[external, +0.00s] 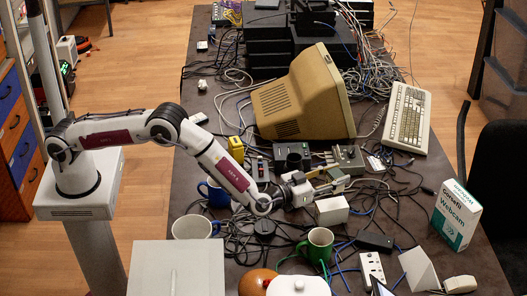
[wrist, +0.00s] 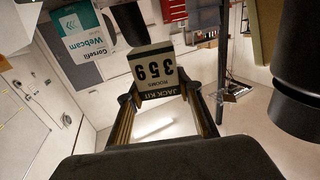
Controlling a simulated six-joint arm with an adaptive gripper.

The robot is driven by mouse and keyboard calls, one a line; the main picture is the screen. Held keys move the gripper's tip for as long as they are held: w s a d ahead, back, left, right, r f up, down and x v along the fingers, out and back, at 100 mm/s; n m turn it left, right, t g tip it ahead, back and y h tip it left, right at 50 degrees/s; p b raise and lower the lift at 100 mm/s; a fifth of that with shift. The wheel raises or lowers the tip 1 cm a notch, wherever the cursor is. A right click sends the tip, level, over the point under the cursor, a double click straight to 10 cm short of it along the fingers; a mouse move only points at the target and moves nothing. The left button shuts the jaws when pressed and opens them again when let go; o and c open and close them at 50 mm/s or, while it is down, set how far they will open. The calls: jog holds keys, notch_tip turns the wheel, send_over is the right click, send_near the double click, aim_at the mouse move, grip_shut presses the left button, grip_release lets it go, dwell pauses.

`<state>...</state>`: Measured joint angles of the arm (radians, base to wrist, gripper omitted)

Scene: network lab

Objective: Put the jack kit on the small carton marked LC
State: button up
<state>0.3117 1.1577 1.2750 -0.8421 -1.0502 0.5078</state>
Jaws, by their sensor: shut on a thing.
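My gripper (external: 328,186) is above the cluttered table, shut on the jack kit (external: 338,178), a small box. In the wrist view the jack kit (wrist: 156,68) is held between the two fingertips (wrist: 160,96); its cream label reads JACK KIT, ROOMS, 359, upside down in the picture. A small white carton (external: 331,212) stands on the table just below the gripper in the external view. No LC marking is legible on it, so I cannot tell whether it is the LC carton. The kit appears apart from this carton.
A green mug (external: 319,243), a blue mug (external: 216,195) and a white mug (external: 193,227) stand nearby. A webcam box (external: 455,214) is at the right edge. A beige monitor (external: 304,95) and keyboard (external: 408,116) lie behind. Loose cables cover much of the table.

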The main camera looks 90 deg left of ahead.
aim_at(331, 176)
jog(key=shift+f, duration=1.4)
jog(key=shift+f, duration=1.85)
jog(key=shift+f, duration=0.1)
jog(key=o, duration=1.2)
jog(key=shift+f, duration=0.1)
jog(key=shift+c, duration=0.2)
jog(key=shift+v, duration=1.5)
jog(key=shift+r, duration=3.7)
